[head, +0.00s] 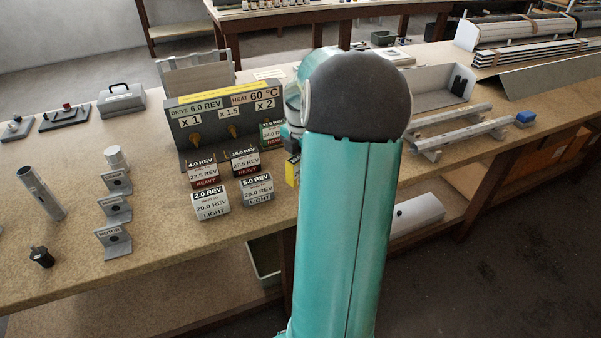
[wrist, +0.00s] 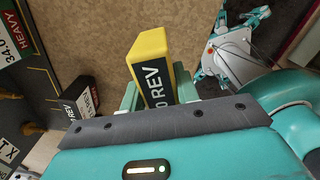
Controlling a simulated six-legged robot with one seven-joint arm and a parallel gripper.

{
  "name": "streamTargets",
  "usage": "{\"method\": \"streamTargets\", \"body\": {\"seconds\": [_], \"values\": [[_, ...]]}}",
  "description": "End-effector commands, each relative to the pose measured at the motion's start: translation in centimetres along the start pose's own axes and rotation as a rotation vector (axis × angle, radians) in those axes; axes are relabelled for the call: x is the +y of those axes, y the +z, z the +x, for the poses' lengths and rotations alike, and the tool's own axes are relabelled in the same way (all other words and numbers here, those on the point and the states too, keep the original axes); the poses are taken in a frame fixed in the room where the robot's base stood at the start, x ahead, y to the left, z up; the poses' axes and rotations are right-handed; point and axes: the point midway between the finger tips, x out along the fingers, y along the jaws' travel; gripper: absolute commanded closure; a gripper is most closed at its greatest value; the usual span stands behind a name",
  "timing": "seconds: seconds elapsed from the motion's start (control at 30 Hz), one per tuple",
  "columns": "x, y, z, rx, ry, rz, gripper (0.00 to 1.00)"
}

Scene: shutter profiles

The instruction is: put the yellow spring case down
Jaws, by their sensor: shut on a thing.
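The yellow spring case (wrist: 151,48) is in my gripper (wrist: 158,92), between its two pale green fingers in the wrist view. Its black label ends in "0 REV"; the rest is hidden by the gripper. In the head view a sliver of the yellow case (head: 291,172) shows at the left edge of my arm, to the right of the other spring cases. My arm hides most of it and the fingers there. In the wrist view bare bench top lies beyond the case; I cannot tell whether the case touches it.
Several labelled cases stand before the grey board (head: 226,122), including a LIGHT 2.0 REV case (head: 210,203) and a LIGHT 5.0 REV case (head: 257,189). Small brackets (head: 113,210) stand to the left. The bench (head: 190,260) is bare along its front edge.

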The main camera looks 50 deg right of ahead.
Motion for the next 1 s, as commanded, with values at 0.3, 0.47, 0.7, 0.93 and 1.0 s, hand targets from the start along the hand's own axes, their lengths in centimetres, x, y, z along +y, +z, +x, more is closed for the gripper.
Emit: {"method": "streamTargets", "body": {"seconds": [0.3, 0.47, 0.7, 0.93, 1.0], "values": [[1.4, 1.2, 2.7, 0.001, -0.001, 0.000, 0.99], [1.3, 1.1, 5.0, 0.002, -0.001, 0.001, 0.99], [1.4, 1.1, 5.2, -0.001, 0.001, 0.001, 0.99], [1.3, 1.1, 5.6, 0.000, 0.000, 0.001, 0.57], [1.3, 1.1, 5.6, 0.000, 0.000, 0.001, 0.47]]}}
